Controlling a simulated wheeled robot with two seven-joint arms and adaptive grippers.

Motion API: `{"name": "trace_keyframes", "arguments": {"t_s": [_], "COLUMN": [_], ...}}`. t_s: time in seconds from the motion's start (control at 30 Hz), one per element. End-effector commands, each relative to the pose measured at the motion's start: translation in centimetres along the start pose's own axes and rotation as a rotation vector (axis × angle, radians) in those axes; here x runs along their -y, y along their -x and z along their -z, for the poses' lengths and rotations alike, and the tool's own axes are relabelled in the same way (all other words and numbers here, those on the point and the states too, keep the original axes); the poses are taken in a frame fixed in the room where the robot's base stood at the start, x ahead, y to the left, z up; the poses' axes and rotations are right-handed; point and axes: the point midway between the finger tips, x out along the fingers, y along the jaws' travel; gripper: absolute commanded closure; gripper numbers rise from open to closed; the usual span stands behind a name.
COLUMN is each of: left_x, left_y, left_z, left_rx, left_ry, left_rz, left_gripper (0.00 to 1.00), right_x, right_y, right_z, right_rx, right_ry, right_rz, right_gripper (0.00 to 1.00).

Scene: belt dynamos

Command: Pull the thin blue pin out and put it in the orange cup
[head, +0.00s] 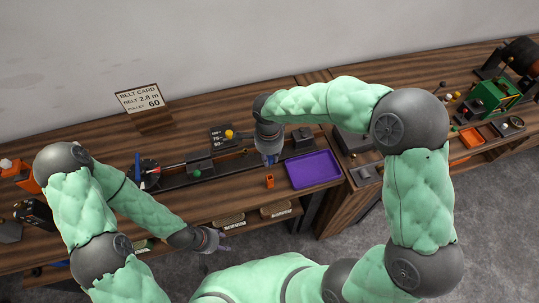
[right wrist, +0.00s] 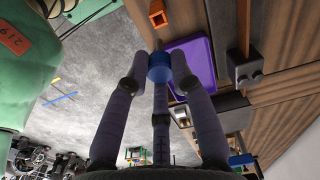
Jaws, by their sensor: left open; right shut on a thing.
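My right gripper (head: 269,159) hangs over the bench at the end of the black rail, left of the purple tray. In the right wrist view its fingers are shut on the blue pin (right wrist: 159,67), whose round blue end shows between the tips. The rest of the pin is hidden. The small orange cup (head: 270,181) stands on the bench just in front of this gripper; it also shows in the right wrist view (right wrist: 157,13), apart from the pin. My left gripper (head: 217,243) is open and empty, low near the front of the bench.
The purple tray (head: 315,170) lies right of the cup. A black rail (head: 215,167) with blocks and a rod runs along the bench. A belt card (head: 139,98) stands at the back. An upright blue piece (head: 137,167) is at the left.

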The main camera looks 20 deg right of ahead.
Motion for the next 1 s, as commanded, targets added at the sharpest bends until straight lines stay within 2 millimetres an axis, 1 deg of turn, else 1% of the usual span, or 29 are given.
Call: {"name": "trace_keyframes", "arguments": {"t_s": [0.13, 0.27, 0.73, 0.9, 1.0], "left_x": [0.2, 0.4, 1.5, 1.8, 1.8], "left_y": [-0.5, -1.1, -4.3, -4.9, -5.0], "left_z": [0.0, 0.1, 0.2, 0.2, 0.2], "left_rx": [0.000, 0.000, -0.001, -0.001, -0.001], "left_ry": [0.000, 0.000, 0.000, 0.000, 0.000], "left_rz": [0.000, 0.000, 0.000, 0.000, 0.000], "left_gripper": [0.53, 0.53, 0.53, 0.53, 0.53], "right_x": [0.1, 0.0, 0.0, 0.0, 0.0], "right_y": [-0.1, -1.0, -4.9, -5.7, -5.8], "right_z": [0.0, 0.0, -0.1, -0.1, -0.1], "right_rx": [0.003, 0.002, 0.002, 0.002, 0.002], "right_ry": [-0.002, -0.001, -0.001, -0.001, -0.001], "right_rz": [0.001, -0.001, 0.000, 0.000, 0.000], "right_gripper": [1.00, 1.00, 1.00, 1.00, 1.00]}}
